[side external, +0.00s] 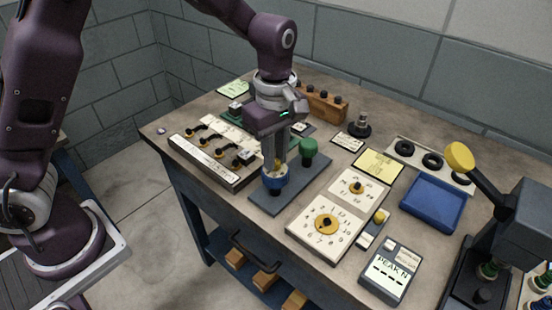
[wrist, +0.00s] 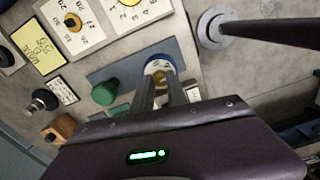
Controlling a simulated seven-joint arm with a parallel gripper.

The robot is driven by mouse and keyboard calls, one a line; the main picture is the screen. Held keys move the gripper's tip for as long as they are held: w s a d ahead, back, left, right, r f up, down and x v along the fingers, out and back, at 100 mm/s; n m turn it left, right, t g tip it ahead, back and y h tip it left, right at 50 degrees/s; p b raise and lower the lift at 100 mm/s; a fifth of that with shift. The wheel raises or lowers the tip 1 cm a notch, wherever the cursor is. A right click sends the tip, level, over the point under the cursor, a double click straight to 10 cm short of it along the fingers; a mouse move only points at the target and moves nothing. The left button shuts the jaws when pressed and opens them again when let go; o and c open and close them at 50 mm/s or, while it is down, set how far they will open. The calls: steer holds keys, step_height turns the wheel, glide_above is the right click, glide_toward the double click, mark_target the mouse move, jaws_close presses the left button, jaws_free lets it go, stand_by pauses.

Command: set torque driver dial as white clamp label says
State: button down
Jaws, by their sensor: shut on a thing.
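A blue dial ring with a brass-coloured top (side external: 275,180) stands at the front of a dark grey plate (side external: 262,203); it shows in the wrist view too (wrist: 158,67). I take it for the torque driver's dial. My gripper (side external: 277,167) points down with its fingers shut on the brass top, inside the ring; the fingers partly hide it. A green knob (side external: 308,147) stands behind on the plate. A tray (side external: 205,168) at left holds several clamps with dark handles and small labels, unreadable here; I cannot tell which is the white clamp's.
A numbered dial board (side external: 312,236) and a smaller one (side external: 343,190) lie right of the plate. A meter reading "PEAK N" (side external: 391,272) is at the front edge. A blue tray (side external: 433,203) and a dark press with a yellow knob (side external: 459,156) stand at right.

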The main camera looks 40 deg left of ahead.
steer(key=n, duration=0.4)
steer(key=shift+n, duration=0.7)
steer(key=c, duration=0.8)
jaws_free()
steer(key=shift+r, duration=0.1)
steer(key=shift+r, duration=3.95)
